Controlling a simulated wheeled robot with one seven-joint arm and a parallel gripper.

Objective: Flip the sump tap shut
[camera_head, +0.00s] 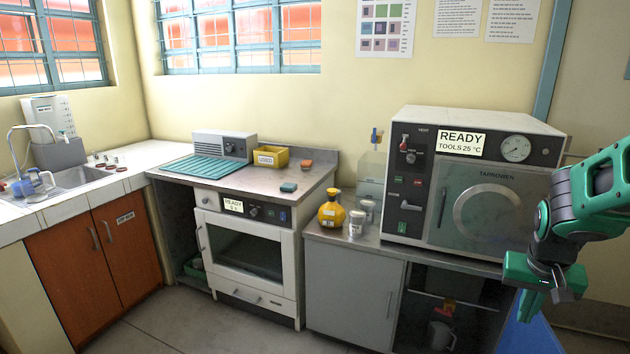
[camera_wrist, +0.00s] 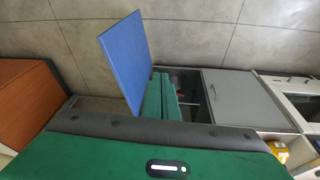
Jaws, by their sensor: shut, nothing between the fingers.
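No part is plainly recognisable as the sump tap. A small reddish-orange piece (camera_head: 449,305) shows in the dark open bay under the steriliser, above a grey jug (camera_head: 441,331); it is too small to tell whether it is the tap or how its lever stands. My gripper (camera_head: 546,295) is at the right, in front of the steriliser's lower right side, shut and empty, pointing down. It appears well apart from the reddish piece. In the wrist view, green parts (camera_wrist: 161,97) show beside the open bay, and the inside of the bay is mostly hidden.
The steriliser (camera_head: 485,190) stands on the counter with its door closed. A grey cupboard door (camera_head: 350,290) is left of the bay. A blue panel (camera_wrist: 123,60) stands near the green parts, also at the lower right of the head view (camera_head: 530,335). Floor (camera_head: 180,325) at the left is clear.

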